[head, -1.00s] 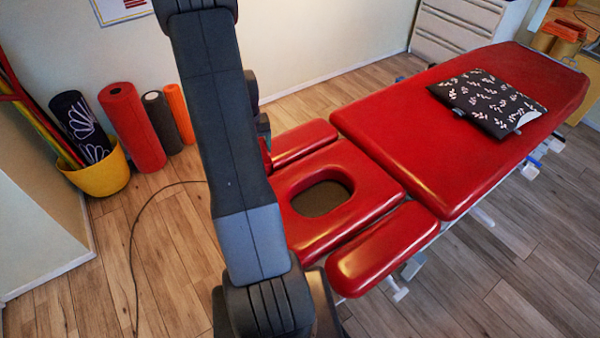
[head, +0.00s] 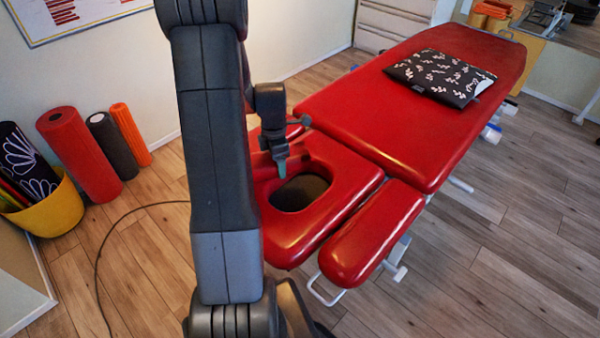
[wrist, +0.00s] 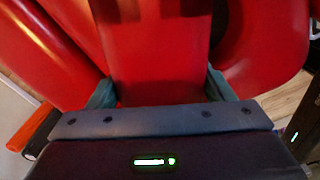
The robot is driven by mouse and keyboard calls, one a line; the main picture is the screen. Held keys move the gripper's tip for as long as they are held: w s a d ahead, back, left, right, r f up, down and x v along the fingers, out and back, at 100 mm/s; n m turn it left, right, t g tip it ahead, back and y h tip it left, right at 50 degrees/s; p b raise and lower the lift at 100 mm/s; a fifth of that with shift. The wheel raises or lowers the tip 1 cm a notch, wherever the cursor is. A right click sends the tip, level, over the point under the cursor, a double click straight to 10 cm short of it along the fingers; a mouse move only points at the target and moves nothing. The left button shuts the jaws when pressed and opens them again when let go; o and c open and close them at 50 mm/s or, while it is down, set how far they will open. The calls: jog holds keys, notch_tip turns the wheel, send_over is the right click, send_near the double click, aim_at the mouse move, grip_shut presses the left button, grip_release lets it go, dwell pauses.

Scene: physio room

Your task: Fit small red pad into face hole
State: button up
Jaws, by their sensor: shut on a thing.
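The face hole (head: 302,192) is a dark rounded opening in the red headrest (head: 332,222) of the treatment table, and it looks empty in the head view. My gripper (head: 281,166) is above the headrest, by the far left edge of the hole. In the wrist view my gripper (wrist: 161,92) is shut on the small red pad (wrist: 155,65), with a greenish finger at each side of it. The pad's far end is hard to separate from the red padding behind it.
Red armrest pads flank the headrest; the near one (head: 370,232) sits at its right. A patterned black cushion (head: 440,77) lies on the main table section (head: 390,130). Foam rollers (head: 80,155) and a yellow bucket (head: 50,210) stand at left. A cable crosses the floor.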

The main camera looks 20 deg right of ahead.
aim_at(300, 157)
jog(key=s+d+n, duration=0.1)
jog(key=d, duration=0.1)
jog(key=s+d+f+n+b, duration=0.1)
jog(key=n, duration=0.1)
jog(key=s+d+f+n+b, duration=0.1)
jog(key=d+n, duration=0.1)
jog(key=shift+s+d+f, duration=0.2)
jog(key=shift+s+d, duration=0.15)
jog(key=shift+f+b, duration=2.95)
jog(key=shift+f, duration=1.25)
jog(key=o, duration=1.1)
jog(key=shift+o, duration=0.2)
jog(key=shift+r, duration=0.15)
notch_tip(300, 157, up, 14)
jog(key=shift+f+p, duration=0.2)
jog(key=shift+p, duration=0.6)
jog(key=shift+f, duration=0.1)
